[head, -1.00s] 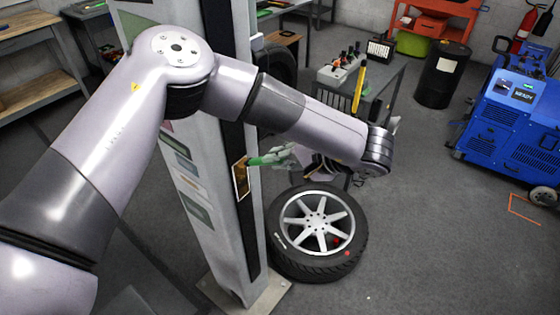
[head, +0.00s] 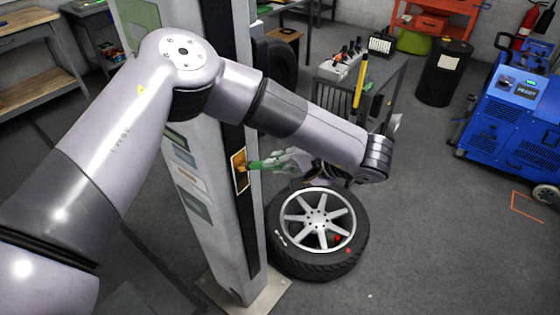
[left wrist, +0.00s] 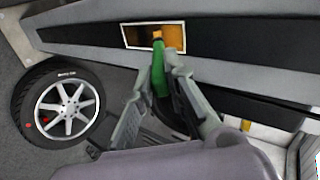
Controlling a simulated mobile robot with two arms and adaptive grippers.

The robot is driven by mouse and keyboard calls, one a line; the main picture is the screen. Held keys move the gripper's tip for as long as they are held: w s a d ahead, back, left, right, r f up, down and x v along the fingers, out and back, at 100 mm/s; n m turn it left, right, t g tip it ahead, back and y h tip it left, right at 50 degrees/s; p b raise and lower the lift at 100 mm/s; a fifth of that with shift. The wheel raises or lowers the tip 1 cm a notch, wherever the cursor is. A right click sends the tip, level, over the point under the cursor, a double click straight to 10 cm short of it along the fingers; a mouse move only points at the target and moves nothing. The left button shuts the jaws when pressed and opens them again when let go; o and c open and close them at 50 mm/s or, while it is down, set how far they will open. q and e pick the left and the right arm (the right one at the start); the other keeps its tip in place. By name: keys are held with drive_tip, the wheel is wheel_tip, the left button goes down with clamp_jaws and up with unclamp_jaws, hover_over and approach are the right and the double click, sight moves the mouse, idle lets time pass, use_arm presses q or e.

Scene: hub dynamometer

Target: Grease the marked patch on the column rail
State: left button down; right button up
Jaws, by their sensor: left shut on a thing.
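My left gripper (head: 284,161) is shut on a green-handled brush (head: 264,163) with an orange-tan tip. The marked patch (head: 240,182) is an orange-brown rectangle with a white border on the dark rail of the grey column (head: 210,215). The brush tip overlaps the patch at about mid-height. In the left wrist view the gripper (left wrist: 166,68) holds the brush (left wrist: 159,78), its tip over the middle of the patch (left wrist: 138,36). I cannot tell if the bristles press on the surface. My right gripper is not in view.
A wheel with a tire (head: 317,222) lies on the floor right of the column. Behind it is a workbench (head: 385,80) with tools. A blue machine (head: 515,120) stands at the right, a black drum (head: 443,73) at the back. The floor between is free.

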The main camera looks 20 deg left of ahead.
use_arm(q)
wheel_tip(320, 180, down, 10)
drive_tip(key=b, duration=0.6)
idle(0.5)
drive_tip(key=shift+r, duration=0.1)
drive_tip(key=s+d+b, duration=0.1)
drive_tip(key=s+d, duration=0.1)
drive_tip(key=d, duration=0.3)
drive_tip(key=shift+d, duration=0.3)
drive_tip(key=shift+s+b, duration=0.15)
drive_tip(key=shift+b, duration=0.15)
drive_tip(key=d, duration=0.1)
drive_tip(key=s+d, duration=0.1)
drive_tip(key=shift+d+b, duration=0.3)
drive_tip(key=shift+d, duration=0.1)
idle(1.1)
